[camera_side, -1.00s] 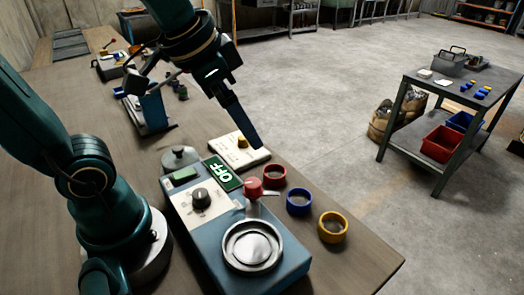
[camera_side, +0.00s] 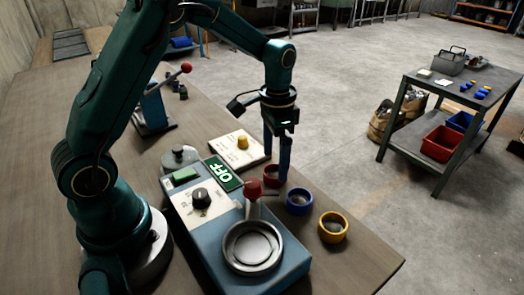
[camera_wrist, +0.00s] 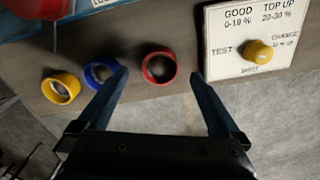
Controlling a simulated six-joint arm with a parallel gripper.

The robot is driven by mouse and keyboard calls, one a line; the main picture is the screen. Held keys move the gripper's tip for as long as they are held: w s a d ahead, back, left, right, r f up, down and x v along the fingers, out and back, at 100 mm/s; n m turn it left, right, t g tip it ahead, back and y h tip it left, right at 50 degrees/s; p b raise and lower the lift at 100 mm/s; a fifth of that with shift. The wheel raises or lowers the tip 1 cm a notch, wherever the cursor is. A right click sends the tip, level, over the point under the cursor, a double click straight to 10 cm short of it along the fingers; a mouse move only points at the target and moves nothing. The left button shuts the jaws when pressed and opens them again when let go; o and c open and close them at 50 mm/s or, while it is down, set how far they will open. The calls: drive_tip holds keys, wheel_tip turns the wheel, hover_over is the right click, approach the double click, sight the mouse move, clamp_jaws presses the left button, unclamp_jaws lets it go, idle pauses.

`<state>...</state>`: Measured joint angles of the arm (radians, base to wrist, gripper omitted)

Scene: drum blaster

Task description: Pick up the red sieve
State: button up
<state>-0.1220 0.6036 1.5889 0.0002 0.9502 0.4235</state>
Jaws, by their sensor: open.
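The red sieve (camera_side: 271,176) is a ring lying on the bench behind the blue machine, partly hidden by my gripper in the side view. It also shows in the wrist view (camera_wrist: 146,71), where it lies between the two finger lines. My gripper (camera_side: 277,172) points down over it with fingers apart. In the wrist view my gripper (camera_wrist: 158,75) is open and empty, with the blue sieve close to its left finger. I cannot tell whether the fingers touch anything.
A blue sieve (camera_side: 299,201) and a yellow sieve (camera_side: 333,227) sit in a row beside the red one. The blue machine (camera_side: 213,234) with its red knob (camera_side: 253,189) stands close by. A white panel with a yellow knob (camera_side: 243,142) is behind. The bench edge is near on the right.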

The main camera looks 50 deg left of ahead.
sight(274, 176)
drive_tip(key=shift+f, duration=1.9)
drive_tip(key=c, duration=1.5)
drive_tip(key=shift+r, duration=0.1)
drive_tip(key=shift+c, duration=0.2)
drive_tip(key=shift+r, duration=0.1)
